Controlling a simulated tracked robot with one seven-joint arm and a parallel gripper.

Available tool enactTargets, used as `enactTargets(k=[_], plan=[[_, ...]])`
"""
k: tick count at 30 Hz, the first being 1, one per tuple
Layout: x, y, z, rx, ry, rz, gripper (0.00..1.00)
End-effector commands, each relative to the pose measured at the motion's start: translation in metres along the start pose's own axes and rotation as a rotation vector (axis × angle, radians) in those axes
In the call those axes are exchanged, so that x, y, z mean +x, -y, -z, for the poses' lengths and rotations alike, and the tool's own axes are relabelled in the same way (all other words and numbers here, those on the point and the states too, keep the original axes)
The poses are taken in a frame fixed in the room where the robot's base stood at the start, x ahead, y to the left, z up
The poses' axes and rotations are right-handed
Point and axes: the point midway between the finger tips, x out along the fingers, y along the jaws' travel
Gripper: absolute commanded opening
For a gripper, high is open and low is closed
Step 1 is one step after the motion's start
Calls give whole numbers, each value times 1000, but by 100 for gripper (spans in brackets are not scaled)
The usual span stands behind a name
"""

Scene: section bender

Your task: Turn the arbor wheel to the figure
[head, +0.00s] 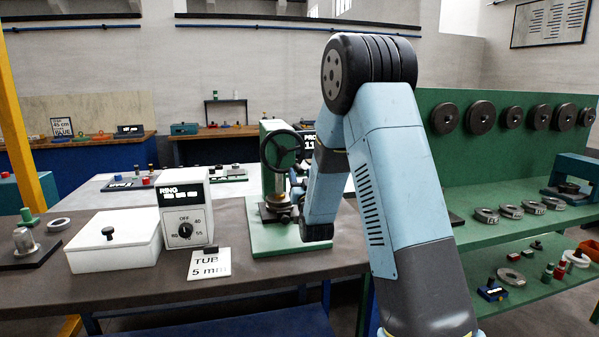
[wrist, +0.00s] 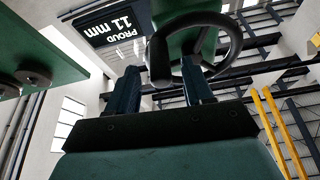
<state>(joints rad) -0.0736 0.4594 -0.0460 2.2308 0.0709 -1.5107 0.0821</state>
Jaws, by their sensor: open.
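The arbor wheel (head: 282,150) is a black handwheel on the green press (head: 270,182), which stands on a pale green base on the bench. In the wrist view the wheel rim (wrist: 237,42) is close beyond my fingers, overlapping the right one. Whether a finger touches the wheel I cannot tell. The display (wrist: 112,28) reads "PROUD 11 mm".
Left of the press stand a heater box (head: 184,213) marked "RING" with a knob, a white lidded tub (head: 115,243) and a card (head: 208,265) reading "TUB 5 mm". A green rack (head: 520,150) with dark discs and rings is at right. The bench front (head: 150,285) is clear.

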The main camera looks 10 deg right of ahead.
Motion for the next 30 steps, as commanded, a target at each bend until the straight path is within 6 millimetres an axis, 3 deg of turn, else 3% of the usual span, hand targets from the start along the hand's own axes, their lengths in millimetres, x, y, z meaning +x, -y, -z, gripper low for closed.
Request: enactTargets(k=[7,18,30], plan=[[25,0,0,0,0,0,51],[29,0,0,0,1,0,51],[29,0,0,0,1,0,14]])
